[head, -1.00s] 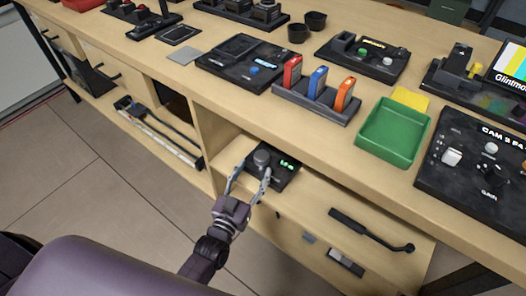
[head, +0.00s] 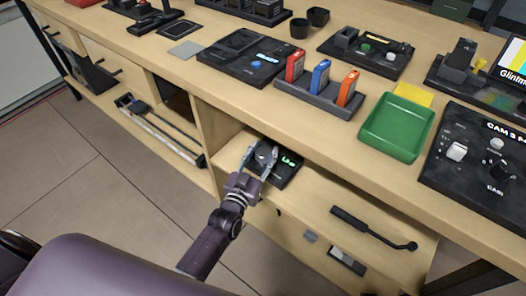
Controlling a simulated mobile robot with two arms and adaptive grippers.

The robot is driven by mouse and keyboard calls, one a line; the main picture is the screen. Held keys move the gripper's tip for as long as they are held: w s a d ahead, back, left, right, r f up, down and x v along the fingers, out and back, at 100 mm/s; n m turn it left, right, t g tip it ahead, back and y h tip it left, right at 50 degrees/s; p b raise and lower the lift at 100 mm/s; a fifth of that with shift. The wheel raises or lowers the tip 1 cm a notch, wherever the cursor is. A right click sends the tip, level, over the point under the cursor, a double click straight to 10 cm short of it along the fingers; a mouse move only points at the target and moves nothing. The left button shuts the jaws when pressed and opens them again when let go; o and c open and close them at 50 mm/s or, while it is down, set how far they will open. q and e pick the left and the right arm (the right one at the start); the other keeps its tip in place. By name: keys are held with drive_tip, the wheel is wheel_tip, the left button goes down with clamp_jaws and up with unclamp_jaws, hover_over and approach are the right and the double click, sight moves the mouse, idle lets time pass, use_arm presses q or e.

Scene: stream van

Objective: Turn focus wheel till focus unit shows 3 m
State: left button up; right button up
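The focus unit (head: 287,172) is a small black box on the open shelf below the worktop. Its round grey focus wheel (head: 262,155) is at its left, partly hidden by my fingers. A green display (head: 289,161) is lit to the right of the wheel; its digits are too small to read. My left gripper (head: 262,153) reaches in from the front, one finger on each side of the wheel. The fingers look spread, and I cannot tell whether they touch it. My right gripper is out of view.
The worktop edge overhangs the shelf just behind the unit. A stand with red, blue and orange blocks (head: 318,97) and a green tray (head: 397,126) stand above. Floor in front is clear.

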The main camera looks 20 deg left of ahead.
use_arm(q)
drive_tip(key=c, duration=0.7)
drive_tip(key=shift+m+g+h, duration=0.3)
drive_tip(key=shift+m+h, duration=0.7)
drive_tip(key=shift+h, duration=0.5)
drive_tip(key=shift+m+h+b, duration=0.3)
drive_tip(key=shift+m+h, duration=0.1)
drive_tip(key=shift+h, duration=0.2)
drive_tip(key=shift+m+g+h, duration=0.3)
drive_tip(key=shift+g+h, duration=0.1)
drive_tip(key=shift+h, duration=0.1)
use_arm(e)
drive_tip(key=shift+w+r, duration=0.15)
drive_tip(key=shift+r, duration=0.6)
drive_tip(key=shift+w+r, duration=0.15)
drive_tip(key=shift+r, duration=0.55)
use_arm(q)
drive_tip(key=o, duration=1.2)
